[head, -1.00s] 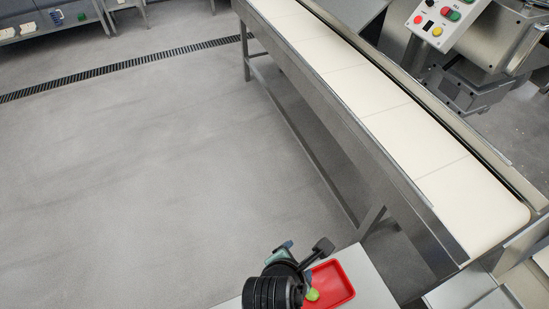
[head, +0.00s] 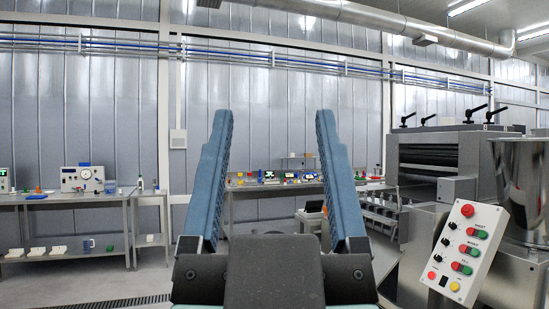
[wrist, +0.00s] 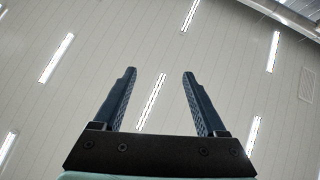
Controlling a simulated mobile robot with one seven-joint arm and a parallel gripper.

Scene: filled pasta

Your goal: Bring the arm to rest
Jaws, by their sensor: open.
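My gripper (head: 272,115) is raised in front of the head camera, with its two blue fingers upright and wide apart. It is open, and nothing is between the fingers. In the wrist view my gripper (wrist: 159,72) also shows both fingers spread, with only the ceiling and its light strips beyond them.
A machine with a control panel (head: 463,252) stands at the right, beside a steel hopper (head: 522,190). Steel benches with instruments, such as the left bench (head: 70,199), line the far wall. The conveyor and red tray are not in the current views.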

